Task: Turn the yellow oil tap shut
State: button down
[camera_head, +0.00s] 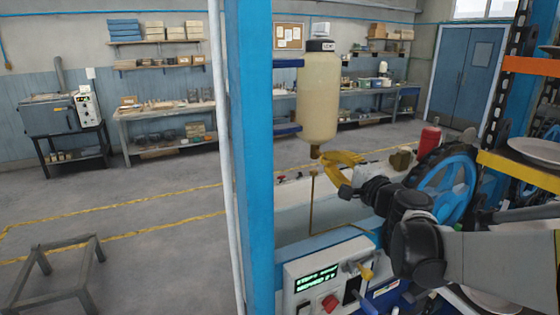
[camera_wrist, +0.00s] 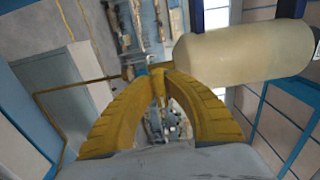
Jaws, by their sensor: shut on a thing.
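A large cream oil bottle (camera_head: 318,100) with a dark cap hangs beside the blue post, and it also fills the upper right of the wrist view (camera_wrist: 245,52). A brass-coloured outlet (camera_head: 315,152) is under the bottle. My gripper (camera_head: 326,157) reaches in from the right with its yellow fingers at this outlet. In the wrist view the fingertips of my gripper (camera_wrist: 159,70) meet around the small yellow tap (camera_wrist: 157,86) just by the bottle's neck. The fingers hide part of the tap, so its exact turn angle cannot be told.
A thin brass pipe (camera_head: 311,205) drops below the outlet. A blue post (camera_head: 252,150) stands close on the left. A control box (camera_head: 325,275) with a green display, red knob and yellow knob is below. A blue wheel (camera_head: 445,190) and plate rack are at right.

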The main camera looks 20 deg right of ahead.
dwell(0.4)
jog(key=c, duration=1.4)
grip_release()
jog(key=s, duration=0.8)
jog(key=s+d, duration=0.1)
jog(key=s, duration=0.3)
jog(key=shift+w, duration=0.1)
